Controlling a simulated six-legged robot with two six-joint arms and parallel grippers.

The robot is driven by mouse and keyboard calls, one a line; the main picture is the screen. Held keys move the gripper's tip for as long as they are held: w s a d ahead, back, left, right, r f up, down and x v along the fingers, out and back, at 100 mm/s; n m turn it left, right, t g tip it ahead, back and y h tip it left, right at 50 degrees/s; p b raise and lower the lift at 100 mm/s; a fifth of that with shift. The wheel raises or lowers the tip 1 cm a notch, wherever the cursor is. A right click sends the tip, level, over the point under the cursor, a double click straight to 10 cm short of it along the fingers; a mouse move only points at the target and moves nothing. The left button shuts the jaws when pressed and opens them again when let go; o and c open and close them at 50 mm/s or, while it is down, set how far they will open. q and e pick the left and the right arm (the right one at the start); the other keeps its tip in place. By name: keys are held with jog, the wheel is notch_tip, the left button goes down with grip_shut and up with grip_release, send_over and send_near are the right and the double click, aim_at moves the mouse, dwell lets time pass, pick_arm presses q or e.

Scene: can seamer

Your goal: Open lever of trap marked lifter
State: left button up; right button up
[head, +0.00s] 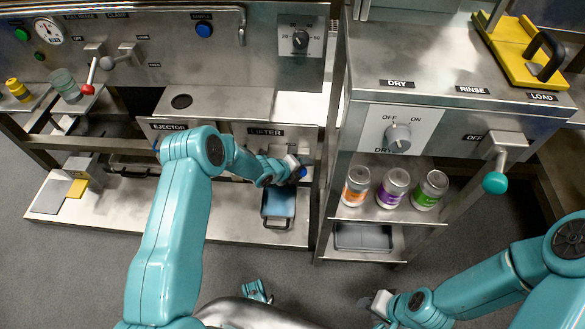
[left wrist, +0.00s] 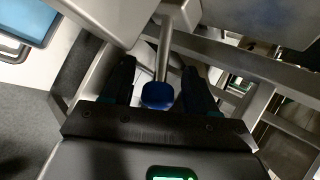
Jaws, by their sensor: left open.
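The trap marked LIFTER (head: 265,132) is a steel box front in the middle of the head view. Its lever ends in a blue knob (head: 303,172), partly hidden by my left gripper (head: 292,168). In the left wrist view the lever's metal shaft (left wrist: 165,48) comes down to the blue knob (left wrist: 158,95). The dark fingers of my left gripper (left wrist: 157,82) are open, one on each side of the lever. I cannot tell whether they touch it. My right gripper (head: 376,304) is low in the head view, away from the machine.
A blue-lined tray (head: 279,203) sits below the trap. The EJECTOR panel (head: 169,127) is to its left. A steel frame post and a shelf with several cans (head: 392,187) stand close on the right. Open floor (head: 330,285) lies in front.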

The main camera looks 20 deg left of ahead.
pick_arm(q)
jog(key=p+v, duration=0.4)
jog(key=v, duration=1.2)
jog(key=shift+w, duration=0.15)
jog(key=s+d+f+n+g, duration=0.2)
jog(key=s+d+n+g, duration=0.3)
jog(key=s+d, duration=0.6)
jog(key=s+d+f+n+g, duration=0.1)
jog(key=s+n+g, duration=0.1)
jog(key=s+n, duration=0.7)
jog(key=s+d+f+n+g, duration=0.1)
jog(key=s+n, duration=0.4)
jog(key=n, duration=0.8)
notch_tip(320, 180, up, 24)
jog(key=p, duration=2.4)
jog(key=shift+a+y, duration=0.25)
jog(key=shift+y, duration=0.15)
